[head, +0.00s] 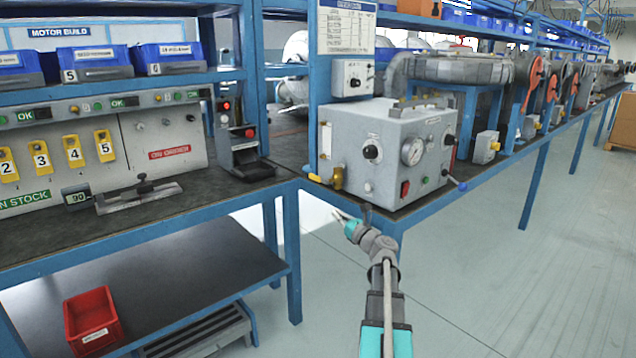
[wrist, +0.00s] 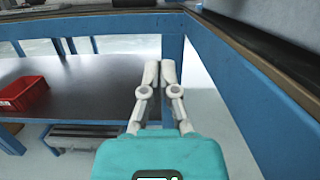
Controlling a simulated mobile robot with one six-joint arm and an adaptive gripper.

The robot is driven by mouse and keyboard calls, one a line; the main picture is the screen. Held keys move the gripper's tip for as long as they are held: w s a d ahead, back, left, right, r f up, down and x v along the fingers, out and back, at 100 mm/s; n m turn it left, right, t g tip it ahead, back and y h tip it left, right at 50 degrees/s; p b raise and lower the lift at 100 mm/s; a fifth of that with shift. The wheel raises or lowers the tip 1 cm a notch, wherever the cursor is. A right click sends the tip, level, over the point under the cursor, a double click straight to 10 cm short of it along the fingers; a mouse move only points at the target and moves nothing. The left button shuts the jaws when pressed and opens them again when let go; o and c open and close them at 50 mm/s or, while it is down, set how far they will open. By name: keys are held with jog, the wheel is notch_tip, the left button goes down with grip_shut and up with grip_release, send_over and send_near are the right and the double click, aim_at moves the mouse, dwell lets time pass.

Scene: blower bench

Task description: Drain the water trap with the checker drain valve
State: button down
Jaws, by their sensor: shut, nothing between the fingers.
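The checker, a grey box (head: 385,150) with a round gauge (head: 412,151) and black knobs, stands on the bench corner in the head view. A brass fitting (head: 338,178) sits at its lower left, with a yellow lever (head: 315,178) beside it. A blue-tipped lever (head: 457,184) sticks out at its lower right. I cannot tell for sure which of these is the drain valve, nor make out the water trap. My gripper (head: 338,214) is below and in front of the bench edge, apart from the checker. In the wrist view its fingers (wrist: 160,72) are shut and empty.
A blue bench rail (wrist: 235,85) runs close on the right in the wrist view, with a blue leg ahead. A red bin (head: 92,320) sits on the lower shelf (head: 190,275).

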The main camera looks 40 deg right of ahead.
aim_at(318, 181)
jog(key=shift+s+r+m, duration=0.1)
jog(key=shift+s+m, duration=0.05)
jog(key=shift+m, duration=0.15)
jog(key=w+r+p, duration=0.6)
jog(key=w, duration=0.4)
dwell(0.8)
dwell(0.4)
jog(key=shift+w+r+p, duration=0.15)
jog(key=shift+r+p, duration=0.4)
jog(key=shift+p, duration=0.05)
jog(key=shift+f, duration=0.2)
